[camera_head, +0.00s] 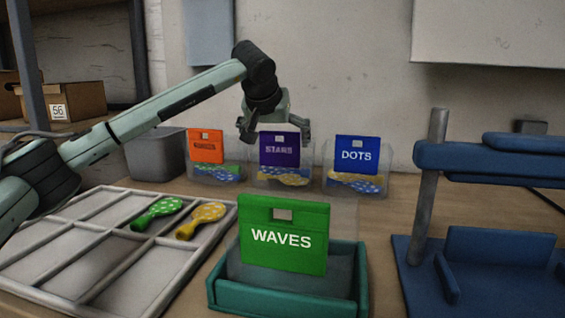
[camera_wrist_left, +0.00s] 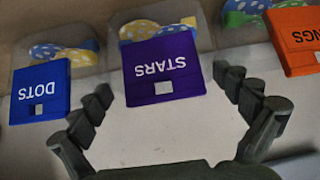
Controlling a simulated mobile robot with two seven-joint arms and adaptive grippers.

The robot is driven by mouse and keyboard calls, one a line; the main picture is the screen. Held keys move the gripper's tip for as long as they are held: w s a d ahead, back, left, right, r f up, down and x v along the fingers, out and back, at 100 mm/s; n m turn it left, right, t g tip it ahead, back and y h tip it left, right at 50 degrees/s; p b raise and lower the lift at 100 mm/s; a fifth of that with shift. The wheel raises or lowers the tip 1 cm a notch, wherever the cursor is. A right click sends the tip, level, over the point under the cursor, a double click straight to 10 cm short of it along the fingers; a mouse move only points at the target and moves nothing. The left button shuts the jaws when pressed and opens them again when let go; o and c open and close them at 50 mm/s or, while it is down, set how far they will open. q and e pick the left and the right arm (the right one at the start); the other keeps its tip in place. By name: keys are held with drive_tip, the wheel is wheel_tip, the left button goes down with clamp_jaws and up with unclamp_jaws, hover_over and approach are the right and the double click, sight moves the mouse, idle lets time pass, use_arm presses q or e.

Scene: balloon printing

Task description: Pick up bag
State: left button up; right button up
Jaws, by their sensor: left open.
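Clear bags with coloured header cards stand in a row at the back of the table. They are the orange-card bag (camera_head: 206,150), the purple STARS bag (camera_head: 279,150) and the blue DOTS bag (camera_head: 357,155), with patterned balloons inside. A green WAVES bag (camera_head: 284,240) stands in a teal tray (camera_head: 290,296) at the front. My left gripper (camera_head: 275,134) is open and empty, above and around the STARS card's top. In the left wrist view the STARS bag (camera_wrist_left: 163,70) lies between the spread fingers, with no clear contact. My right gripper is not in view.
A sectioned white tray (camera_head: 90,225) at left holds a green balloon (camera_head: 158,212) and a yellow balloon (camera_head: 201,220). A grey bin (camera_head: 155,156) stands behind it. A blue press (camera_head: 490,265) stands at right. The wall is close behind the bags.

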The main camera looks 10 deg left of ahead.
sight(279, 146)
use_arm(q)
drive_tip(key=x, duration=0.4)
drive_tip(key=shift+w, duration=0.1)
drive_tip(key=shift+c, duration=0.6)
drive_tip(key=c, duration=0.8)
